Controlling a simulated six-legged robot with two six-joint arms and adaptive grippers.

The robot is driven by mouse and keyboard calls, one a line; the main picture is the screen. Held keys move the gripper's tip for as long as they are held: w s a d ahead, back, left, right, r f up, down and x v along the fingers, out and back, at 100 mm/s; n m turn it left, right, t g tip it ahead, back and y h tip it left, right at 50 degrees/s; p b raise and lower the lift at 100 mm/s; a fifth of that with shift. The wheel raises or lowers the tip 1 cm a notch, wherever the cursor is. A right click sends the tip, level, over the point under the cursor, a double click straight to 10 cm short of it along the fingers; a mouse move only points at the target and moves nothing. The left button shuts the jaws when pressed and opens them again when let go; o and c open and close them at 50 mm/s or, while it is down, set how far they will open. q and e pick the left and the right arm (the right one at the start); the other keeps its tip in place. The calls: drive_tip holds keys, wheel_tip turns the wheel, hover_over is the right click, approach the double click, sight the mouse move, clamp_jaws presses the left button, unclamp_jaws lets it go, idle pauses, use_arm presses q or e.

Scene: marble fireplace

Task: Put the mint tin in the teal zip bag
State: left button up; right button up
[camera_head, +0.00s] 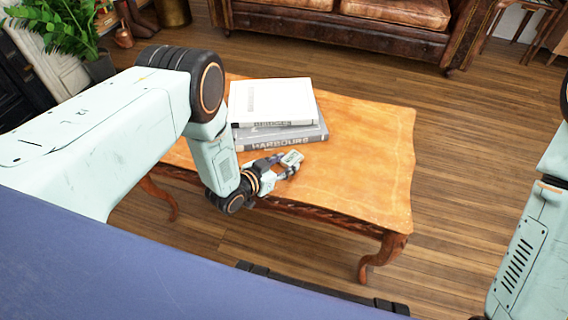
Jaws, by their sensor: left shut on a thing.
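My left gripper (286,165) reaches in from the left over the wooden coffee table, in front of the stacked books. It is shut on a small pale item, which looks like the mint tin (292,157); the fingers and wrist partly cover it. It is held above or close to the table top; I cannot tell whether it touches the wood. I cannot make out a teal zip bag in this view. My right arm shows only at the right edge, and its gripper is out of view.
The coffee table (366,150) has a bare right half. A stack of books holds a white book (272,98) over a grey book (285,139) at the back left. A brown leather sofa (340,30) stands behind. Wooden floor (470,130) is clear right of the table.

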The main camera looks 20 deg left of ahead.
use_arm(q)
drive_tip(key=o, duration=1.1)
drive_tip(key=shift+f, duration=0.1)
drive_tip(key=shift+r, duration=0.2)
drive_tip(key=p+v, duration=0.5)
drive_tip(key=v, duration=0.7)
drive_tip(key=s+n+g+y, duration=0.1)
drive_tip(key=s+g, duration=0.1)
drive_tip(key=s, duration=0.1)
drive_tip(key=s+f+n+g+y, duration=0.1)
drive_tip(key=s+g, duration=0.1)
drive_tip(key=s, duration=0.2)
drive_tip(key=s+f+n+g+y, duration=0.1)
drive_tip(key=s, duration=0.3)
drive_tip(key=shift+s+f+g, duration=0.15)
drive_tip(key=shift+g, duration=0.25)
drive_tip(key=shift+o, duration=0.6)
drive_tip(key=s+a+r+n+g+y, duration=0.1)
drive_tip(key=s+r+g, duration=0.1)
drive_tip(key=s, duration=0.6)
drive_tip(key=s+a+r+n+g+y, duration=0.1)
drive_tip(key=s+g, duration=0.3)
drive_tip(key=s, duration=0.5)
drive_tip(key=shift+a+r+g+y, duration=0.25)
drive_tip(key=shift+r+g+y, duration=0.05)
drive_tip(key=shift+r, duration=0.2)
